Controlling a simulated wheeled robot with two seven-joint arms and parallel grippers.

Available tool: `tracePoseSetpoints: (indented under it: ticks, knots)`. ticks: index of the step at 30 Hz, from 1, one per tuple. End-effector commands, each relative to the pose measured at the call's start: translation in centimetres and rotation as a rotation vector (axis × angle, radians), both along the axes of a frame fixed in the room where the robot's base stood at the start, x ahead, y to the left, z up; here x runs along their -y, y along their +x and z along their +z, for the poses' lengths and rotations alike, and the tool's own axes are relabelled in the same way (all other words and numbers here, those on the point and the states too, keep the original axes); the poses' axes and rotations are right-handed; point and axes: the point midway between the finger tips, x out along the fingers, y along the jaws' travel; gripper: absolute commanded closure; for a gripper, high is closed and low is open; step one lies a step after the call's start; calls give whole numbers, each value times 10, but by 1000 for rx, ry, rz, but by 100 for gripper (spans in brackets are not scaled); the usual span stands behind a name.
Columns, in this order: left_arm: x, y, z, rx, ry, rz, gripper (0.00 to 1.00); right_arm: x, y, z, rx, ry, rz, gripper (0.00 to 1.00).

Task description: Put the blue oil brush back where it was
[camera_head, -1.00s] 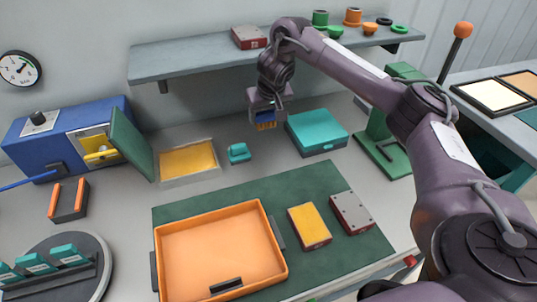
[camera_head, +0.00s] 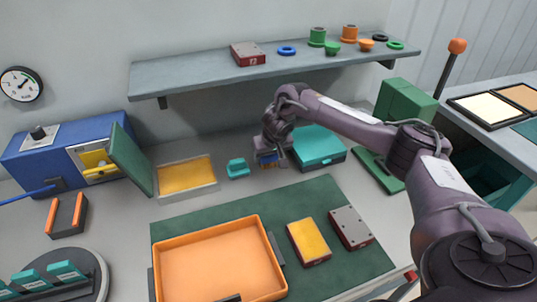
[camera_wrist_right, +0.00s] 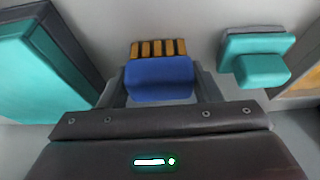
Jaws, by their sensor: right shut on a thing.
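The blue oil brush (camera_wrist_right: 158,80) is between the fingers of my right gripper (camera_wrist_right: 160,92), its tan bristle end pointing away from the palm in the right wrist view. In the head view my right gripper (camera_head: 271,160) is low over the grey worktop, between the small teal block and the larger teal case. The brush (camera_head: 268,157) is mostly hidden there behind the gripper. Whether it touches the worktop I cannot tell. My left gripper is not in view.
The small teal block (camera_head: 238,168) stands close left of the gripper, the teal case (camera_head: 318,145) close right. A yellow-filled tray (camera_head: 186,176) lies further left. The green mat (camera_head: 215,215) with an orange tray (camera_head: 221,262) is in front. A shelf (camera_head: 200,75) runs above.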

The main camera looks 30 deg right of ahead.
Motion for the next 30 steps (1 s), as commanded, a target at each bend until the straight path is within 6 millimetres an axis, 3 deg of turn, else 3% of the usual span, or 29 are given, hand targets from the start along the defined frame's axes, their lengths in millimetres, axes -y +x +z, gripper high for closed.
tracePoseSetpoints:
  ticks: [8, 9, 13, 23, 30]
  knots:
    - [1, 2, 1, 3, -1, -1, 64, 0, 0, -3, 0, 1, 0, 64]
    - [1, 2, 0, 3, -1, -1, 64, 0, 0, -3, 1, 1, 0, 37]
    - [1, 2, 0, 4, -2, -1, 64, 0, 0, -3, 1, 1, 0, 20]
    - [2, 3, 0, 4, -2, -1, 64, 0, 1, 1, 2, 0, 0, 20]
    - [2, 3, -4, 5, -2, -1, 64, -4, -12, 34, 6, 2, 1, 20]
